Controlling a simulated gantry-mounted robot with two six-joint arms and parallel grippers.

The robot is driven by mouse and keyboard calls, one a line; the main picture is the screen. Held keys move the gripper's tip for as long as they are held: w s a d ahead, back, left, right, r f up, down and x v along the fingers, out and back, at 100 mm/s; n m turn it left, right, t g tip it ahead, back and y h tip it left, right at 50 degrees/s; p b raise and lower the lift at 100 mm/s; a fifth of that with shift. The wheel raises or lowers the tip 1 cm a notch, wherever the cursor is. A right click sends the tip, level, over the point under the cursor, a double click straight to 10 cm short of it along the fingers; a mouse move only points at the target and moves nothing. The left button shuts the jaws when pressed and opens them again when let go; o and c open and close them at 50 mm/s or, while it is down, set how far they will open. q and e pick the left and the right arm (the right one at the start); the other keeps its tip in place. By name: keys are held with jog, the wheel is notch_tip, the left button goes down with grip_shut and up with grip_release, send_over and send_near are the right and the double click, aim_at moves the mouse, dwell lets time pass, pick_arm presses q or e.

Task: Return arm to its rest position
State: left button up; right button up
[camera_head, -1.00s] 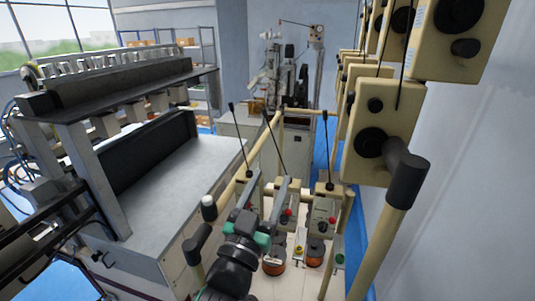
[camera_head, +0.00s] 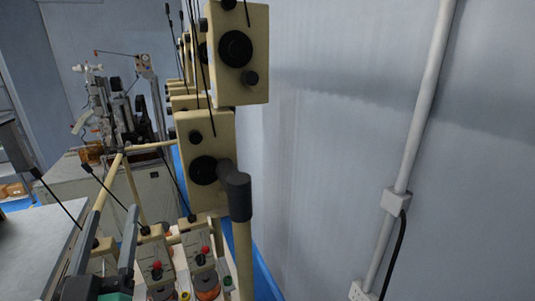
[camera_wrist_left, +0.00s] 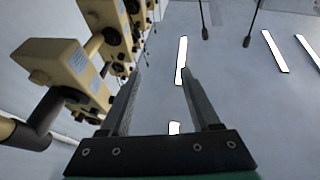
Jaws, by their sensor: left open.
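My left gripper (camera_head: 106,228) is at the bottom left of the head view, in front of the coil winder's cream frame. Its two grey fingers are apart and point up and away, with a green and black part of my wrist cut off below. In the left wrist view the gripper (camera_wrist_left: 162,80) is open, with nothing between its fingers and the ceiling behind them. My right gripper is not in view.
Cream tensioner boxes (camera_head: 207,160) with black knobs stand in a row beside the gripper; they also show in the wrist view (camera_wrist_left: 62,65). Orange wire spools (camera_head: 206,284) sit below. A grey wall with a conduit (camera_head: 425,95) fills the right.

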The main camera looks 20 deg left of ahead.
pick_arm(q)
jog(key=s+d+r+m+t+h+p, duration=0.1)
jog(key=s+d+r+m+t+h, duration=0.1)
jog(key=d+r+h, duration=0.4)
jog(key=s+d+r+m+t+h+p, duration=0.2)
jog(key=d+r+m+t+h, duration=0.3)
jog(key=r, duration=1)
jog(key=s+d+h, duration=0.1)
jog(key=d+h, duration=0.1)
jog(key=d, duration=0.1)
jog(key=shift+a, duration=0.1)
